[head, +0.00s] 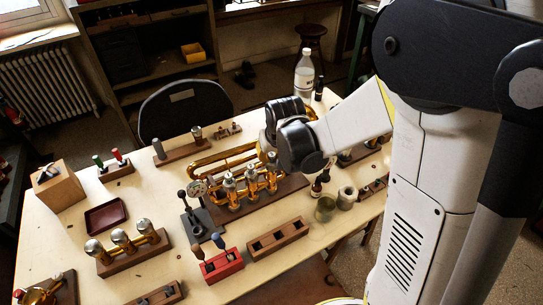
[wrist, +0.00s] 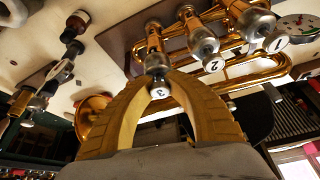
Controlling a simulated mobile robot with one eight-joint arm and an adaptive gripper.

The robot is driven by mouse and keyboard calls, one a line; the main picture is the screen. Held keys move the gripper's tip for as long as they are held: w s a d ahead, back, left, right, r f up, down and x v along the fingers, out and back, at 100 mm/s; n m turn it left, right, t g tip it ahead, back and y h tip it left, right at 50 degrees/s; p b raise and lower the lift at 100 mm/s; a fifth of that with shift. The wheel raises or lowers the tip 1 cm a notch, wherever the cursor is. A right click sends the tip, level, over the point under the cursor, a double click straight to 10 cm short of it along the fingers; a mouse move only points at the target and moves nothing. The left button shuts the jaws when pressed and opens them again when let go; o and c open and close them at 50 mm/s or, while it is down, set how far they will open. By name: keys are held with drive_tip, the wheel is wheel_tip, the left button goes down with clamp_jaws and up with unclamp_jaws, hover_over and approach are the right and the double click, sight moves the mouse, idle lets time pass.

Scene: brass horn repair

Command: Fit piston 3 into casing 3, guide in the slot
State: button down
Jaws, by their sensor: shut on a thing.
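The brass horn (head: 222,160) lies on a dark wooden base on the bench, its valve casings upright in a row. Piston 3 (wrist: 158,89) shows its white cap marked 3 between my gripper's tan fingers (wrist: 168,78) in the wrist view. My gripper (head: 268,143) is shut on it, over the horn's far right end. Casing 3 (wrist: 154,38) is directly in line with the piston. Caps marked 2 (wrist: 213,66) and 1 (wrist: 277,43) stand beside it on their own casings. The guide and slot are hidden, so I cannot tell their alignment or the piston's depth.
A dial gauge (head: 197,188) stands close to the horn's left end. A clear bottle (head: 304,76) stands behind my gripper. Bare bench shows around the dark red tray (head: 106,215).

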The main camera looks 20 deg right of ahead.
drive_tip(key=shift+f+b, duration=0.4)
drive_tip(key=shift+f, duration=0.15)
drive_tip(key=c, duration=1.3)
unclamp_jaws()
drive_tip(key=shift+c, duration=0.2)
drive_tip(key=shift+r, duration=0.15)
drive_tip(key=v, duration=1.1)
drive_tip(key=shift+s+r, duration=0.15)
drive_tip(key=shift+r, duration=0.2)
drive_tip(key=s+r+t, duration=0.2)
drive_tip(key=s+r, duration=0.1)
drive_tip(key=s, duration=1.2)
